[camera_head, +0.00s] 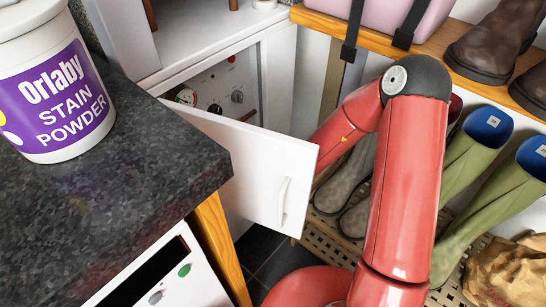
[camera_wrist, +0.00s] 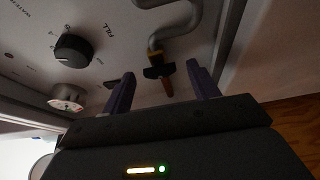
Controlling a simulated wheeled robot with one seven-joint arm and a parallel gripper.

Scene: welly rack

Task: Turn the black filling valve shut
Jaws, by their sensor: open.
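In the wrist view a grey bent pipe (camera_wrist: 176,28) ends at a small valve with a black crosspiece (camera_wrist: 154,72) and an orange-brown tip. A round black knob (camera_wrist: 73,50) sits to its left on the panel, near the printed word FILL. I cannot tell which of the two is the filling valve. My gripper (camera_wrist: 160,71) is open and empty, with the valve on the pipe appearing between its two dark fingers. Contact cannot be made out. In the head view my gripper is hidden behind the white cupboard door.
The white door (camera_head: 255,165) stands open beside my arm. Behind it is the control panel (camera_head: 225,80), whose gauge (camera_wrist: 67,98) shows lower left in the wrist view. The dark worktop (camera_head: 110,190) is at left, the boot rack (camera_head: 450,275) at right.

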